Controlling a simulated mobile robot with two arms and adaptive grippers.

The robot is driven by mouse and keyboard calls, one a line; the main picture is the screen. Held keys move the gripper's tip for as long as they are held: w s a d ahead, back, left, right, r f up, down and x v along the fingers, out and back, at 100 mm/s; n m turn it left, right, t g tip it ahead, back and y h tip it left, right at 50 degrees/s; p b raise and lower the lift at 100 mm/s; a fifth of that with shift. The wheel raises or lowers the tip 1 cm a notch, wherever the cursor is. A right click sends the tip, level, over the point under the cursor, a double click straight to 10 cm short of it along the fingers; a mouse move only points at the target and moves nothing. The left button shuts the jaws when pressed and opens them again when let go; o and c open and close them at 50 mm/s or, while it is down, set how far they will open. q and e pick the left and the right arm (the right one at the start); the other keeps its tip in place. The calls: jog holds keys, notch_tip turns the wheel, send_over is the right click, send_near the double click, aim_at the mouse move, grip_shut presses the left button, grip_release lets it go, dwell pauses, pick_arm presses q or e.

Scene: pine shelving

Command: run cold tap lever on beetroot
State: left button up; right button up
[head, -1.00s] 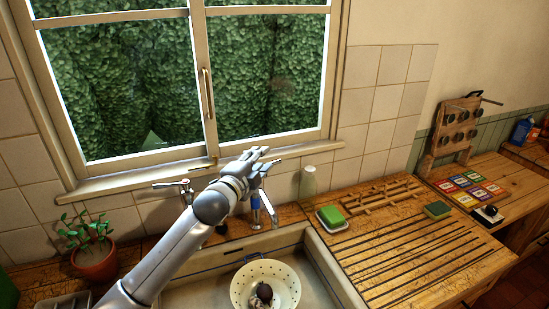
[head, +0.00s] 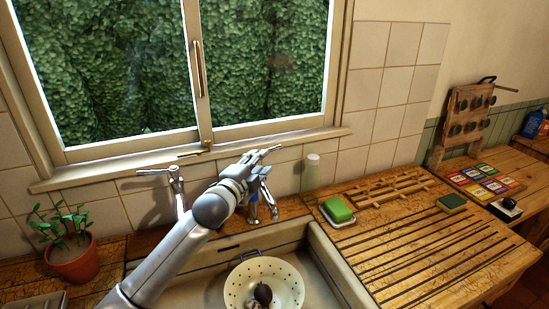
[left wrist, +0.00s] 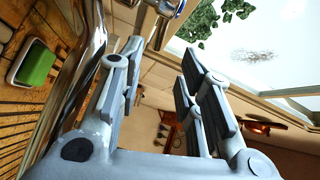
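A dark beetroot (head: 263,293) lies in a cream colander (head: 234,287) in the sink (head: 318,272), beside a paler piece. A chrome tap with a blue band (head: 254,211) stands behind the sink, its top largely hidden by my left gripper (head: 268,162). Chrome metal (left wrist: 88,65) also shows close beside the fingers in the left wrist view. My left gripper is open, its fingers spread with nothing held between them; contact with the tap's lever cannot be told. Another lever tap (head: 177,185) stands to the left. My right gripper is not in view.
A potted plant (head: 75,265) stands left of the sink. The window sill (head: 120,172) runs close behind the taps. The grooved drainboard (head: 420,250) is mostly clear.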

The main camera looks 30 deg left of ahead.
aim_at(273, 150)
pick_arm(q)
jog(key=shift+w+p, duration=0.3)
jog(key=shift+w, duration=0.15)
jog(key=w+p, duration=0.1)
jog(key=w, duration=0.2)
jog(key=w+p, duration=0.1)
jog(key=w, duration=0.3)
jog(key=shift+w+a+f, duration=0.15)
jog(key=shift+f, duration=0.05)
jog(key=shift+w+a+f, duration=0.1)
jog(key=shift+w+f, duration=0.05)
jog(key=shift+w, duration=1.1)
grip_shut()
